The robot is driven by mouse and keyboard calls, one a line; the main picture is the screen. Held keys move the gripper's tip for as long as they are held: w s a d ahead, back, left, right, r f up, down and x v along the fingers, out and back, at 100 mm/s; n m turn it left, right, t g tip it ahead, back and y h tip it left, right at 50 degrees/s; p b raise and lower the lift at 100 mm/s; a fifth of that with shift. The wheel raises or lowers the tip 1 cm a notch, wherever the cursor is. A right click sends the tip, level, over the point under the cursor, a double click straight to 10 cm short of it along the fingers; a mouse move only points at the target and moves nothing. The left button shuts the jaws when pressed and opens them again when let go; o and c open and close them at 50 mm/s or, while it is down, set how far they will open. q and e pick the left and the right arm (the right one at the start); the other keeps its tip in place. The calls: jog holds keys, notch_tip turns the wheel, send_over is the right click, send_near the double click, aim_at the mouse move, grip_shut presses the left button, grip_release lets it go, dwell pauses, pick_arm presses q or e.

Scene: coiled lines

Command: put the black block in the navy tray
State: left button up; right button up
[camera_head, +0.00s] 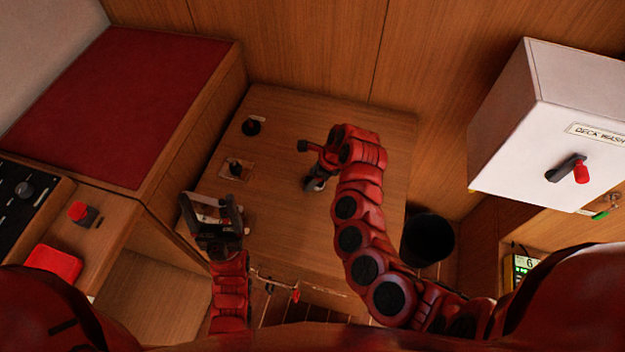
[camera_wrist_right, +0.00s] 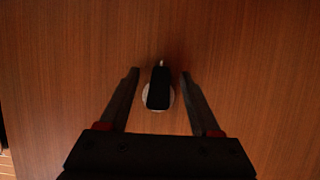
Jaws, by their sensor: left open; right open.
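My right gripper (camera_head: 316,184) is over the wooden tabletop, partly hidden by its own arm in the head view. In the right wrist view it is open, its fingers on either side of a small black object (camera_wrist_right: 158,90) with a pale round part under it. This may be the black block; I cannot tell for sure, nor whether the fingers touch it. My left gripper (camera_head: 211,202) is open over the table's left front, with pale items partly hidden behind it. I cannot make out a navy tray in either view.
On the wooden table (camera_head: 290,118) are a black round item (camera_head: 252,126) and a dark knob on a pale plate (camera_head: 236,169). A black bin (camera_head: 428,239) stands right of the table. A white box with a lever (camera_head: 507,145) is at right, a red-topped bench (camera_head: 120,100) at left.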

jog(key=shift+f, duration=0.15)
grip_shut()
dwell(0.5)
